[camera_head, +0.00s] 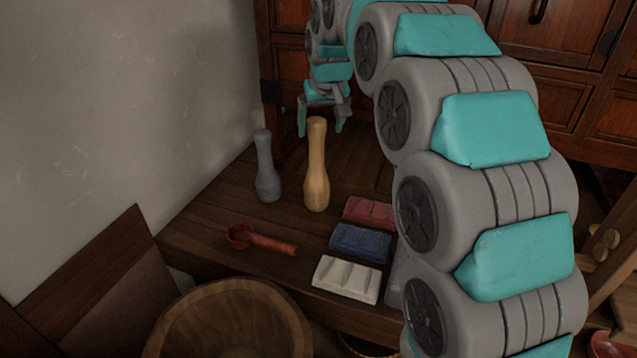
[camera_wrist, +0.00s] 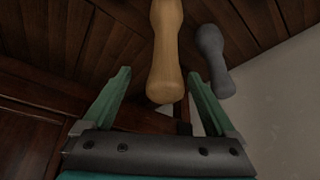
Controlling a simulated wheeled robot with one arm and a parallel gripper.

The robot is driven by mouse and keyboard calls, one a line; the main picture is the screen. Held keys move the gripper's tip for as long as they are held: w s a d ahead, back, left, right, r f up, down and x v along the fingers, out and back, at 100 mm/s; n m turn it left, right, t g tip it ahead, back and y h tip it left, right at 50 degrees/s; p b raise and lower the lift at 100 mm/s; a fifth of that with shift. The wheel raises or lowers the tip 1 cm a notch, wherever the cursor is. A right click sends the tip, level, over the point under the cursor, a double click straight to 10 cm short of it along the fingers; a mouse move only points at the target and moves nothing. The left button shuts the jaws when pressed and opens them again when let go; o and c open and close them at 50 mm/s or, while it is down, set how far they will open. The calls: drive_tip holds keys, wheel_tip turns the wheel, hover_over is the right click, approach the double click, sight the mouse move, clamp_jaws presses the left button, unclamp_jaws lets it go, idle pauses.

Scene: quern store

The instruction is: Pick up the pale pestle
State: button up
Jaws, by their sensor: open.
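The pale pestle (camera_head: 316,168) stands upright on the dark wooden bench top, its wider end down. A grey pestle (camera_head: 266,168) of like shape stands just to its left. My gripper (camera_head: 321,130) is open and empty, behind and around the height of the pale pestle's top in the head view. In the wrist view, the pale pestle (camera_wrist: 166,60) shows between the lines of my two open fingers (camera_wrist: 158,82). The grey pestle (camera_wrist: 213,58) lies to the right, close beyond the right finger. I cannot tell whether any finger touches either pestle.
On the bench top (camera_head: 200,220) lie a red-brown ladle (camera_head: 262,242) and red (camera_head: 370,212), blue (camera_head: 361,243) and white (camera_head: 346,280) ridged blocks. A round wooden tub (camera_head: 235,320) stands in front. A plain wall (camera_head: 100,120) rises at left, a wooden cabinet (camera_head: 560,90) behind.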

sight(317, 166)
drive_tip(key=shift+a+x, duration=0.2)
drive_tip(key=shift+x, duration=1.15)
drive_tip(key=shift+a+x, duration=0.15)
drive_tip(key=shift+x, duration=1.25)
clamp_jaws()
drive_tip(key=shift+r, duration=0.1)
